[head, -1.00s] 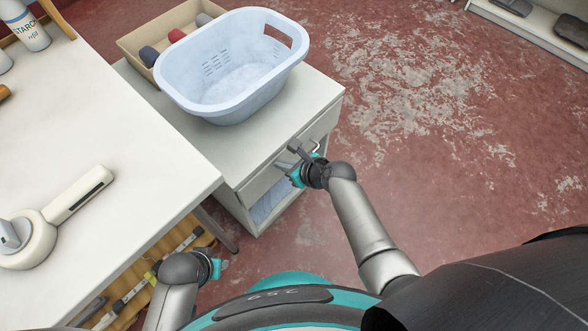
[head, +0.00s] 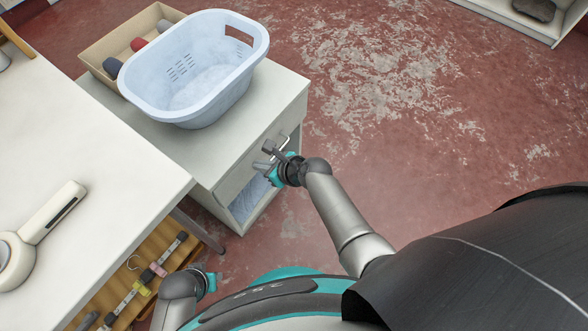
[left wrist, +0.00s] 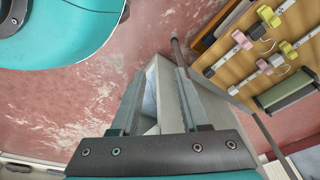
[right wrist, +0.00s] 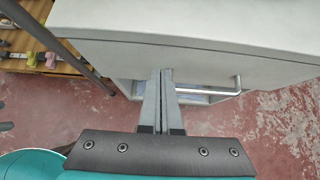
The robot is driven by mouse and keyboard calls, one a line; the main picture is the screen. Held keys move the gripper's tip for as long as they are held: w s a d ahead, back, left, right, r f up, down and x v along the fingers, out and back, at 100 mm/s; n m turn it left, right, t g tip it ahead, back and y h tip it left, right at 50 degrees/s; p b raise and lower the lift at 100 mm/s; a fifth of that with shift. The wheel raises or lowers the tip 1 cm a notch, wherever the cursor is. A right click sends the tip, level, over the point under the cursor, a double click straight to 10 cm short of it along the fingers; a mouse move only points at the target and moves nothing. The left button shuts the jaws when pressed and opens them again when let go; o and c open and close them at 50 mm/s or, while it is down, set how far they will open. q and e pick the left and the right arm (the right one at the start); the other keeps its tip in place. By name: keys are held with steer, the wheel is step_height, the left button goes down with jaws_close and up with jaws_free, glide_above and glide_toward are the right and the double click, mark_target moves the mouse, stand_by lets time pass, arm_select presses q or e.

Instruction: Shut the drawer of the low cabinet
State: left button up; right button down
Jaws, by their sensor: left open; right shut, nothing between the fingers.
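The low cabinet (head: 262,95) is pale grey, with an open shelf under its drawer. The drawer front (head: 238,184) sits just below the cabinet top and looks about flush with it; I see no clear gap. Its bar handle (head: 285,142) shows also in the right wrist view (right wrist: 238,86). My right gripper (head: 265,156) is shut and empty, its fingertips (right wrist: 161,72) at the drawer front to one side of the handle; I cannot tell whether they touch. My left gripper (head: 213,281) is open and empty, low beside the table, away from the drawer.
A light blue laundry basket (head: 200,65) and a cardboard box (head: 100,50) with rolled items stand on the cabinet. The white table (head: 90,150) is at left, with a wooden rack (head: 130,285) of clips below it. Red floor at right is clear.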

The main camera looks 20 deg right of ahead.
arm_select(q)
steer(key=s+a+f+p, duration=0.5)
steer(key=s+p, duration=0.1)
steer(key=s, duration=0.4)
steer(key=shift+a+y, duration=0.3)
steer(key=shift+a, duration=0.05)
arm_select(e)
steer(key=v, duration=1.1)
steer(key=shift+s+d+f, duration=0.2)
steer(key=shift+d+f, duration=0.05)
steer(key=shift+f, duration=0.15)
arm_select(q)
steer(key=shift+f, duration=0.1)
arm_select(e)
steer(key=shift+f, duration=0.1)
steer(key=s+d+f+n+g+h, duration=0.1)
steer(key=s+d+f+n+h, duration=0.1)
steer(key=s+d+f+n, duration=0.3)
steer(key=s+d+f+n+g+h, duration=0.2)
steer(key=s+d+f+n, duration=0.3)
steer(key=s+f+n, duration=0.3)
steer(key=s+d+f+n+g+h, duration=0.2)
steer(key=s+d+f+n, duration=0.3)
steer(key=s+n, duration=0.7)
steer(key=f+n, duration=0.1)
steer(key=n, duration=0.4)
steer(key=shift+s+d+f+n+h, duration=0.25)
steer(key=shift+s+n+h, duration=0.05)
steer(key=shift+s, duration=0.05)
